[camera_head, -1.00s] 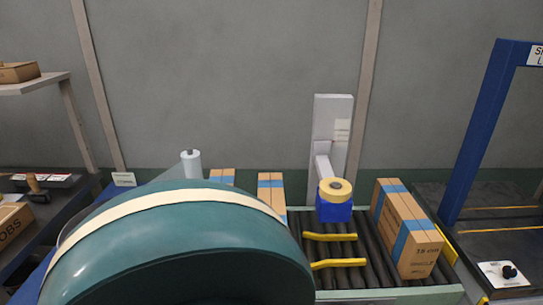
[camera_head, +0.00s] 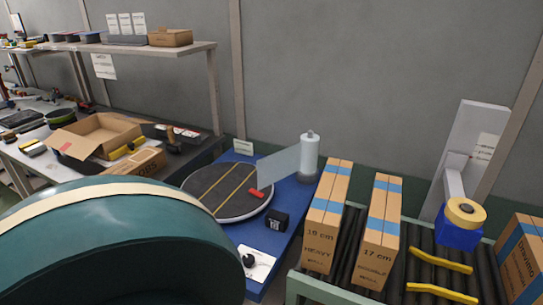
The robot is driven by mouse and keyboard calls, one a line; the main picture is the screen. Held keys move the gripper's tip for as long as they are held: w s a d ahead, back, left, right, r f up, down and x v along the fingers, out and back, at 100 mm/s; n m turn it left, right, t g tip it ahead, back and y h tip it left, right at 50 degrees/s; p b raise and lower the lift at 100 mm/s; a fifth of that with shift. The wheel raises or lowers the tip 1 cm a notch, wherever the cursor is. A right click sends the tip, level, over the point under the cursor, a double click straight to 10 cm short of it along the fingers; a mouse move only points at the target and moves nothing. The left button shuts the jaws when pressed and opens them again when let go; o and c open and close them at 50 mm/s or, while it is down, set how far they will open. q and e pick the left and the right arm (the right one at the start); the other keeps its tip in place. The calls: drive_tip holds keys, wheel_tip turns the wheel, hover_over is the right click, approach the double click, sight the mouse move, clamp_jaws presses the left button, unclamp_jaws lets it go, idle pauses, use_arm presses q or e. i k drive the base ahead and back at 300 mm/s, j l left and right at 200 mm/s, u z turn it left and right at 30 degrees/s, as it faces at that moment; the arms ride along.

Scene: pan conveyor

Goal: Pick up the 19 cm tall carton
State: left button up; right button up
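A tall brown carton with blue tape bands (camera_head: 325,222) stands on the roller conveyor at its left end; its small print seems to read "19 cm HEAVY". A similar carton marked 17 cm (camera_head: 378,235) stands just right of it, with a narrow gap between them. A third taped carton (camera_head: 522,262) is cut off at the right edge, and its size mark cannot be read. Neither of my grippers is in view.
The conveyor (camera_head: 312,288) has yellow guide bars (camera_head: 440,262) and a blue tape head (camera_head: 460,226) right of the cartons. Left is a blue bench (camera_head: 285,262) with a round turntable (camera_head: 226,192) and a white roll (camera_head: 309,155). An open box (camera_head: 95,138) sits farther left.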

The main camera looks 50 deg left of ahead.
sight(324, 219)
drive_tip(key=u, duration=1.3)
